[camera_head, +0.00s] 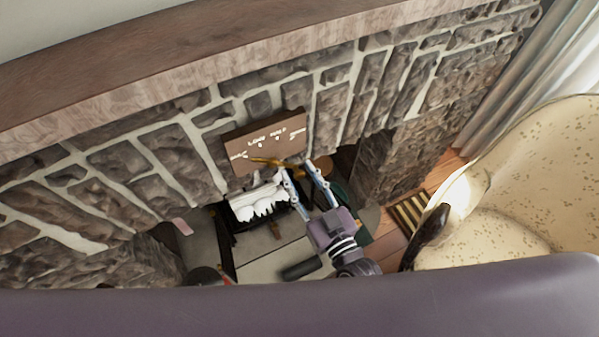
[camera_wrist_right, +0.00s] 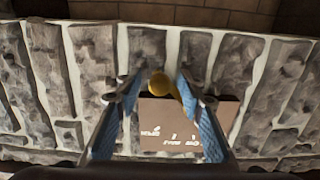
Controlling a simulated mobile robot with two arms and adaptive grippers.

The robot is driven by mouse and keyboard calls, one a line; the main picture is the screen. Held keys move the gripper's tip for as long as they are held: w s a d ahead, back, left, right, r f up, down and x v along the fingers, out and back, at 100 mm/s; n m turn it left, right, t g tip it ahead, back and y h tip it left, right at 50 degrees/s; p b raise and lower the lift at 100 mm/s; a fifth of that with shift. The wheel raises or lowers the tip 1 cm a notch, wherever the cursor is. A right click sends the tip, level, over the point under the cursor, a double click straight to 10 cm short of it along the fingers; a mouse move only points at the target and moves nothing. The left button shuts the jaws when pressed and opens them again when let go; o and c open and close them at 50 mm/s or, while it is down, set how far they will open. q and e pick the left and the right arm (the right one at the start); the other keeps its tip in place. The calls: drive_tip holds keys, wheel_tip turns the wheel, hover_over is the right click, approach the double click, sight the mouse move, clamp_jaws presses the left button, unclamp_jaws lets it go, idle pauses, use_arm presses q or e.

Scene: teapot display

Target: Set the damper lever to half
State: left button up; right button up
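The damper lever (camera_head: 268,161) is a brass rod on a brown plate (camera_head: 262,141) with white markings, set in the stone fireplace front. The markings are too small to read surely. In the right wrist view the lever's round yellow knob (camera_wrist_right: 158,84) shows in front of the plate (camera_wrist_right: 187,118). My right gripper (camera_head: 298,169) is open at the lever's right end. In the wrist view its fingertips (camera_wrist_right: 157,86) stand either side of the knob, with gaps visible on both sides. My left gripper is not in view.
A white-topped object in a dark frame (camera_head: 258,203) stands just below the plate, close to my right gripper. A wooden mantel (camera_head: 190,65) runs above the stone wall (camera_head: 130,165). A speckled cream armchair (camera_head: 520,190) stands at the right, before a pale curtain (camera_head: 545,80).

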drive_tip(key=shift+w+a, duration=0.1)
drive_tip(key=shift+w, duration=0.15)
clamp_jaws()
drive_tip(key=shift+r, duration=0.1)
